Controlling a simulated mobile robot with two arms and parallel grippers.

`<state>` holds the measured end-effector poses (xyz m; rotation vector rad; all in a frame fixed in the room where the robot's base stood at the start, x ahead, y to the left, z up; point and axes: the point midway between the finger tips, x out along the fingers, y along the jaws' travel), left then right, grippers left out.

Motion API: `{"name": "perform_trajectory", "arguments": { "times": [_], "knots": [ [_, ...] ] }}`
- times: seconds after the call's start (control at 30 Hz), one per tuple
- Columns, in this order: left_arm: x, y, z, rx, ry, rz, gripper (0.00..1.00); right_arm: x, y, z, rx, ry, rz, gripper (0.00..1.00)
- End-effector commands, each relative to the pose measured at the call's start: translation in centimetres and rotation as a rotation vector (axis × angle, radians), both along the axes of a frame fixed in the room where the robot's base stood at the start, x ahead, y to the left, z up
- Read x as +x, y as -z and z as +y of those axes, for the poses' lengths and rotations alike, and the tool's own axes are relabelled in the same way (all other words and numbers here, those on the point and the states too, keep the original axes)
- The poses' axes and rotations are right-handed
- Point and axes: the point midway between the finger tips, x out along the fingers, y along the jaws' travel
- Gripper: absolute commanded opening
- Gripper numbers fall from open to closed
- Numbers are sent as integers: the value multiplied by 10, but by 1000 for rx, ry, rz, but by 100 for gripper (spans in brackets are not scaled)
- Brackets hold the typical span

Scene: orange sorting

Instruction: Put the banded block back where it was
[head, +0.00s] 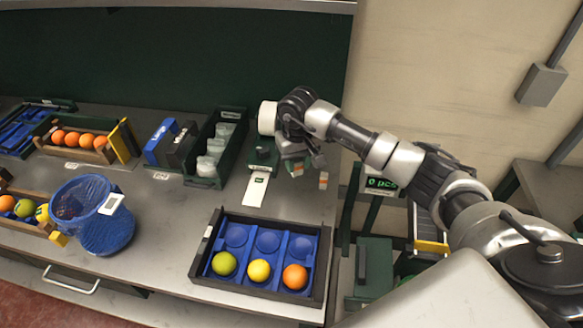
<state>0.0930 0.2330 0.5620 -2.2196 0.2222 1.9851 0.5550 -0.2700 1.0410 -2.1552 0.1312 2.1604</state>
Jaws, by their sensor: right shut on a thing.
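My right gripper (308,166) reaches in over the right end of the workbench, beside the green label printer. It is shut on a small block with a pale body and an orange band (297,170), seen just below its jaws. Another small pale-and-orange patch (323,180) shows to the right; I cannot tell whether it belongs to the same block. The jaws partly hide the block, and I cannot tell whether it touches the bench. My left gripper is not in view.
A green printer (262,152) with a paper strip (256,188) stands left of the gripper. In front is a black tray (316,305) with blue cups and three fruits. A blue mesh bin (107,235) and orange crates (95,155) stand left. Bare bench lies between.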

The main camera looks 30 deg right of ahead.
Motion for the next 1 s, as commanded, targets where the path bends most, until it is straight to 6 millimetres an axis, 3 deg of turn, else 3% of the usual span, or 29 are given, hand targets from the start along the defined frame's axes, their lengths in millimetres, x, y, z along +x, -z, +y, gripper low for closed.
{"name": "perform_trajectory", "arguments": {
  "times": [0.03,0.2,0.6,1.0],
  "knots": [
    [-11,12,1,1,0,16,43,0,11,0,0,0,-1,4],
    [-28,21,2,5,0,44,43,0,19,0,0,0,-1,4],
    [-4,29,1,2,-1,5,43,0,40,0,0,2,1,4],
    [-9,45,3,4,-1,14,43,0,73,0,1,1,0,4]
  ]
}}
